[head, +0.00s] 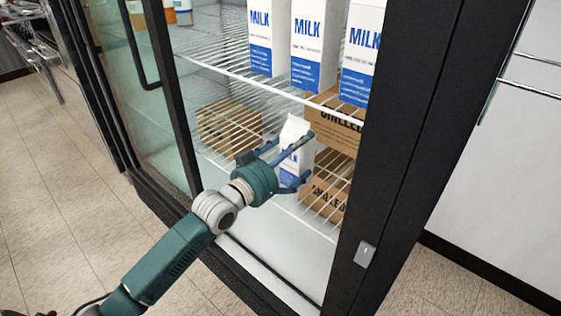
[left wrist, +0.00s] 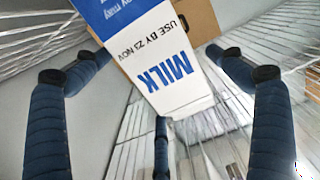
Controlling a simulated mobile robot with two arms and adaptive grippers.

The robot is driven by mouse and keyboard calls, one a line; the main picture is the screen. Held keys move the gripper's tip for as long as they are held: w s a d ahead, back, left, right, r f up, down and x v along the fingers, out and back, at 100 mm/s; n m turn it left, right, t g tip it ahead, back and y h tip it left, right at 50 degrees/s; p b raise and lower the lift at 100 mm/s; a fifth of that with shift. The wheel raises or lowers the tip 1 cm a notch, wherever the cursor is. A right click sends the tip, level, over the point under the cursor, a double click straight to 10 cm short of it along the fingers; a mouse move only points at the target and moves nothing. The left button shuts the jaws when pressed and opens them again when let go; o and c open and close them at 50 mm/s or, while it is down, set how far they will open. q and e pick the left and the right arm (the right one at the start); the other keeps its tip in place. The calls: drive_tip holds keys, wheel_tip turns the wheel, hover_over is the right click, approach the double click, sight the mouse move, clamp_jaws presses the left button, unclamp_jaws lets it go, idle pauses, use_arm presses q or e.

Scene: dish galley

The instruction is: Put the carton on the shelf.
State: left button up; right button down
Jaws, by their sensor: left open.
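The milk carton (head: 294,135) is white with blue print. It is inside the open fridge, around the level of the lower wire shelf (head: 212,152). My left gripper (head: 301,160) reaches in from the left, with its fingers open on either side of the carton. In the left wrist view the carton (left wrist: 165,60) shows between the spread blue fingers (left wrist: 160,75), with gaps on both sides. Its base is partly hidden, so I cannot tell exactly what it rests on.
Several milk cartons (head: 313,45) stand on the upper wire shelf (head: 235,72). Cardboard boxes (head: 333,135) sit at the right, and a brown crate (head: 228,128) sits at the back left. The dark door frame (head: 400,160) bounds the opening at the right.

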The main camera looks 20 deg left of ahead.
use_arm(q)
drive_tip(key=p+v, duration=0.1)
drive_tip(key=v, duration=0.9)
drive_tip(key=s+d+f+n+g+y, duration=0.1)
drive_tip(key=s+f+g+y, duration=0.2)
drive_tip(key=f, duration=0.6)
drive_tip(key=s+d+f+g, duration=0.1)
drive_tip(key=s+f+g, duration=0.3)
drive_tip(key=f, duration=0.6)
drive_tip(key=s+f+g+y, duration=0.1)
drive_tip(key=s+f+g, duration=0.2)
drive_tip(key=s+f, duration=0.4)
drive_tip(key=s+f+g+y, duration=0.2)
drive_tip(key=s+f, duration=0.5)
drive_tip(key=s, duration=0.7)
drive_tip(key=shift+s+d+n+g, duration=0.2)
drive_tip(key=shift+d+n+g, duration=0.25)
drive_tip(key=shift+g, duration=0.45)
use_arm(e)
drive_tip(key=x, duration=0.4)
drive_tip(key=shift+s+f, duration=0.3)
drive_tip(key=shift+a+r, duration=0.1)
